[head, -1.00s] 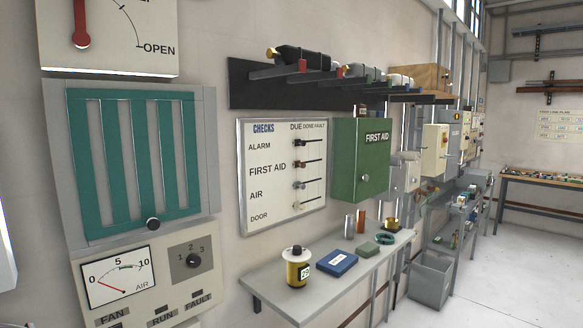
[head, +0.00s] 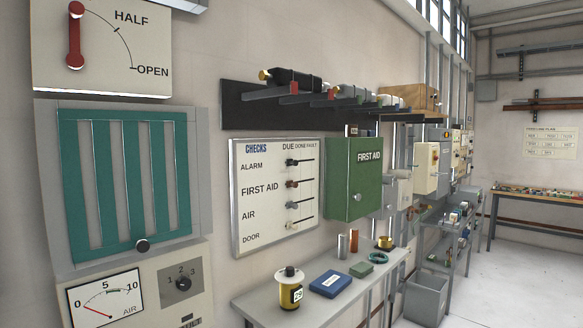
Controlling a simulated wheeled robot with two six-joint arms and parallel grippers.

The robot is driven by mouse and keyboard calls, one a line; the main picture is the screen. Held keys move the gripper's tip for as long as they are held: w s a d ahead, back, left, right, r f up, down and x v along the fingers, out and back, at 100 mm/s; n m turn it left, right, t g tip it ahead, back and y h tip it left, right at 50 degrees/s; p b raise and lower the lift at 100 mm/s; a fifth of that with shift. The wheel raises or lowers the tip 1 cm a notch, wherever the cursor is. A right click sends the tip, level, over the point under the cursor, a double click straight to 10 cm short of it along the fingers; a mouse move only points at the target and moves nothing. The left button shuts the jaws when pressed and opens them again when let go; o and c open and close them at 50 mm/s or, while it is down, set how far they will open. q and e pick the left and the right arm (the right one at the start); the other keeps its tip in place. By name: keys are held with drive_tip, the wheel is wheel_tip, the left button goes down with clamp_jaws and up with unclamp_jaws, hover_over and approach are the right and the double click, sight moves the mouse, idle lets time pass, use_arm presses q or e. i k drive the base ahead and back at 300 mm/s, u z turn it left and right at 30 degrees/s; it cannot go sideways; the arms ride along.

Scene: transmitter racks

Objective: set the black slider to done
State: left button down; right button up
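The white CHECKS board (head: 247,225) hangs on the wall near the middle of the head view. It has rows ALARM, FIRST AID, AIR and DOOR, and column heads DUE, DONE and FAULT. The black slider (head: 290,162) is in the ALARM row, at the left end of its slot, under DUE. Below it are a brown slider (head: 291,184), a grey slider (head: 291,205) and a pale slider (head: 289,226), also at the left of their slots. Neither of my grippers is in view.
A green first aid cabinet (head: 345,205) stands out right of the board. A dark rack (head: 240,107) with protruding arms hangs above. A teal-slatted panel (head: 205,150) is at left.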

sight(290, 162)
drive_tip(key=z, duration=0.5)
drive_tip(key=i, duration=1.45)
drive_tip(key=z, duration=0.15)
